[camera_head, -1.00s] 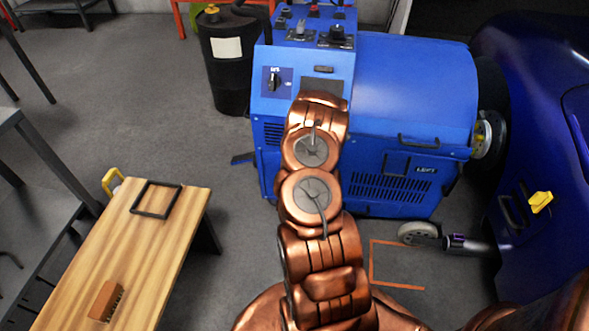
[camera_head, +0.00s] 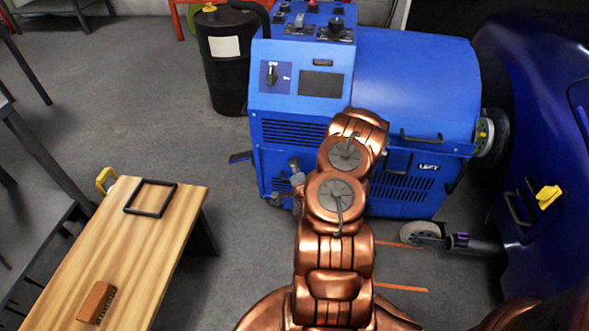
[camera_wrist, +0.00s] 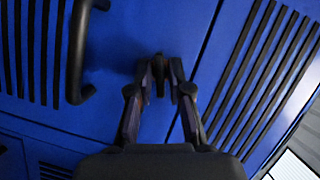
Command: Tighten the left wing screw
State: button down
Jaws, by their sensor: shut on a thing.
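In the wrist view my gripper (camera_wrist: 160,88) points at the blue panel of the dynamometer, its two fingers closed in around a small dark piece (camera_wrist: 158,72). This piece appears to be the wing screw, beside a panel seam; its wings and seating cannot be made out. In the head view my arm covers the gripper and the screw. The blue dynamometer (camera_head: 415,85) stands upright in front of me, and its lower front is partly behind my arm.
A black handle (camera_wrist: 78,50) and slotted vents flank the gripper. A grey fitting (camera_head: 296,173) sticks out low on the machine's left. A wooden bench (camera_head: 150,235) holds a black frame (camera_head: 151,198) and a brush (camera_head: 96,302). A blue car (camera_head: 540,130) stands right.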

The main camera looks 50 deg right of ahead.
jog(key=shift+d+f+m+t+h+b, duration=0.15)
jog(key=shift+m+t+b, duration=0.25)
jog(key=shift+m, duration=0.4)
jog(key=shift+a+r+m+t+h+b, duration=0.1)
jog(key=shift+m+t+h+b, duration=0.1)
jog(key=shift+m+b, duration=0.45)
jog(key=shift+m, duration=0.35)
jog(key=c, duration=1.3)
grip_release()
jog(key=shift+o, duration=0.2)
jog(key=shift+s, duration=0.1)
jog(key=v, duration=1.1)
jog(key=shift+s+a, duration=0.2)
jog(key=shift+s, duration=0.15)
jog(key=shift+w, duration=0.1)
